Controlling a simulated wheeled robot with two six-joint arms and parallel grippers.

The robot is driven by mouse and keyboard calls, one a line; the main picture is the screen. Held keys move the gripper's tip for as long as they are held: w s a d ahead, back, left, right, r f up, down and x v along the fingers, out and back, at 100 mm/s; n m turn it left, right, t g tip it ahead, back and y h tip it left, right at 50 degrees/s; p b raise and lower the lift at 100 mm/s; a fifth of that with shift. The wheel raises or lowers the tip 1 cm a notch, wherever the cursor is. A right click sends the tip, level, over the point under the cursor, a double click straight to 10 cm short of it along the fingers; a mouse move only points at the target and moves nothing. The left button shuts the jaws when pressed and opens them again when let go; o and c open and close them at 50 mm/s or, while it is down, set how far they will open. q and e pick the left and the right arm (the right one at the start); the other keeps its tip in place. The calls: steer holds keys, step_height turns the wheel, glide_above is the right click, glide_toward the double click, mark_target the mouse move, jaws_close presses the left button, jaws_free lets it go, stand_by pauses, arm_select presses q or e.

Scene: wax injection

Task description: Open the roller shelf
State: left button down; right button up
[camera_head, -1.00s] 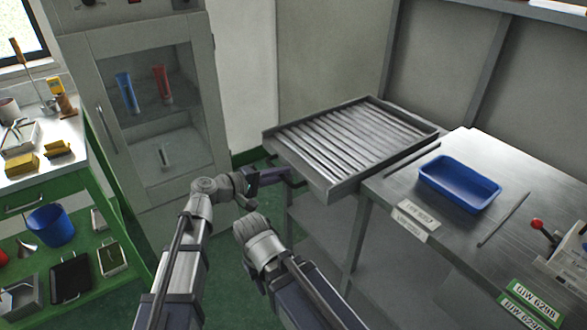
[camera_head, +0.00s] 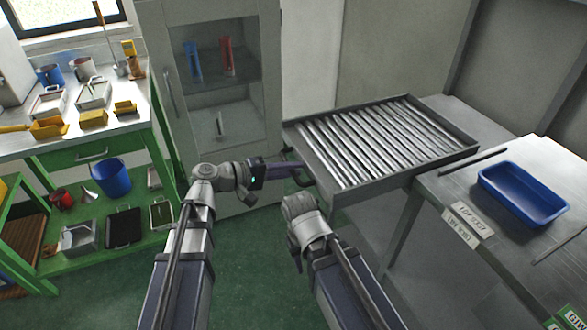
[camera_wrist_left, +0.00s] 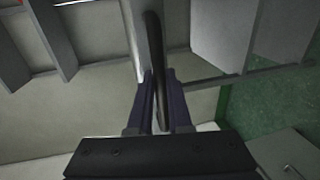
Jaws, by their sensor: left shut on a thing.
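The roller shelf (camera_head: 385,145) is a grey metal tray with a row of shiny rollers, at the centre right of the head view. It juts out to the left of the grey worktable. My left gripper (camera_head: 301,174) is at the shelf's near left side, at the dark handle there. In the left wrist view my left gripper's two fingers (camera_wrist_left: 161,105) are shut on the dark handle bar (camera_wrist_left: 153,50). The handle is partly hidden between them.
The grey worktable (camera_head: 465,185) holds a blue tray (camera_head: 522,193) and label plates (camera_head: 461,223). A grey cabinet (camera_head: 212,35) stands behind. A green bench (camera_head: 90,155) with tools and a blue bucket (camera_head: 112,178) is at left. Green floor (camera_head: 255,240) lies between.

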arm_select(q)
steer(key=c, duration=0.8)
jaws_free()
steer(key=shift+c, duration=0.2)
steer(key=p+v, duration=0.1)
steer(key=v, duration=0.6)
steer(key=shift+a+p, duration=0.3)
steer(key=shift+a, duration=0.1)
steer(key=shift+s, duration=0.1)
